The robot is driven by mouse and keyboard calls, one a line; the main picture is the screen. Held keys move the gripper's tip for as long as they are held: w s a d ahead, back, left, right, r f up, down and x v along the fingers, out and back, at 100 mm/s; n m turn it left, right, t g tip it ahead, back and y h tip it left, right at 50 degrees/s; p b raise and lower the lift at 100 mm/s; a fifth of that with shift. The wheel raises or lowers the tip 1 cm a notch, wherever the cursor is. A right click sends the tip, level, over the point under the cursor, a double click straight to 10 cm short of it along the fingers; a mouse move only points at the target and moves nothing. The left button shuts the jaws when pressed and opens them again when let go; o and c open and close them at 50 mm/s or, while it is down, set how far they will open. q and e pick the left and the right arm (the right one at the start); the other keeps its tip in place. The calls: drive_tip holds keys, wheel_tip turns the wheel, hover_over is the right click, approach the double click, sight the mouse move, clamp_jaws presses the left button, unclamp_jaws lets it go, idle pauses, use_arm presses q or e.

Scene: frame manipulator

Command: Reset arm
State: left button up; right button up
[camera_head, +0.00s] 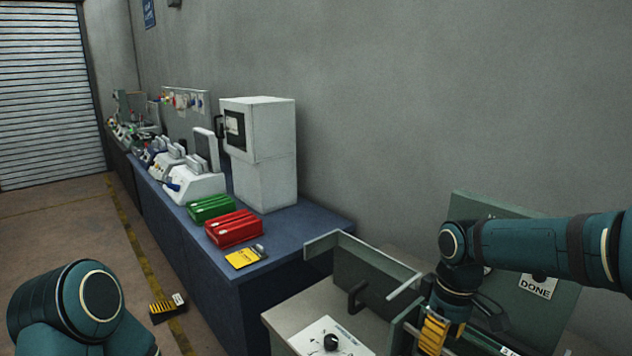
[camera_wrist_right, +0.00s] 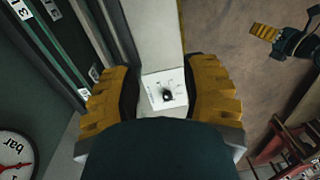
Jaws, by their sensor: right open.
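My right arm (camera_head: 545,245) reaches in from the right in the head view. Its gripper (camera_head: 433,330) points down over the green-grey frame station (camera_head: 375,268). In the right wrist view, the yellow fingers of my right gripper (camera_wrist_right: 165,100) stand wide apart with nothing held between them. A white panel with a black knob (camera_wrist_right: 167,95) shows beyond the gap. My left arm (camera_head: 80,300) is bent at the lower left. A yellow ridged finger of my left gripper (camera_head: 167,308) shows beside it, and also at the upper right of the wrist view (camera_wrist_right: 265,32); its opening is unclear.
A board marked DONE (camera_head: 500,220) stands behind my right arm. The knob panel (camera_head: 331,342) lies at the station's front. A blue bench (camera_head: 300,232) holds a red box (camera_head: 234,229), a green box (camera_head: 211,208) and a white cabinet (camera_head: 262,150). The floor at left is mostly clear.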

drive_tip(key=s+a+f+m+y, duration=0.1)
drive_tip(key=a+f, duration=0.2)
drive_tip(key=f, duration=0.4)
drive_tip(key=s+a+f+m+t+y, duration=0.1)
drive_tip(key=a+f+m, duration=0.15)
drive_tip(key=f, duration=0.45)
drive_tip(key=s+a+f+m+y, duration=0.1)
drive_tip(key=s+a+f, duration=0.1)
drive_tip(key=a+f, duration=0.35)
use_arm(q)
wheel_tip(320, 180, down, 10)
drive_tip(key=s+b, duration=0.2)
drive_tip(key=b, duration=0.8)
drive_tip(key=shift+d+f+g, duration=0.15)
drive_tip(key=shift+d+g, duration=0.15)
use_arm(e)
drive_tip(key=s+f+m, duration=0.2)
drive_tip(key=s+f, duration=0.3)
drive_tip(key=f, duration=0.5)
drive_tip(key=s+a+f+m+t, duration=0.1)
drive_tip(key=s+f, duration=0.4)
drive_tip(key=f, duration=0.6)
drive_tip(key=shift+a+f+m, duration=0.25)
drive_tip(key=shift+m, duration=0.5)
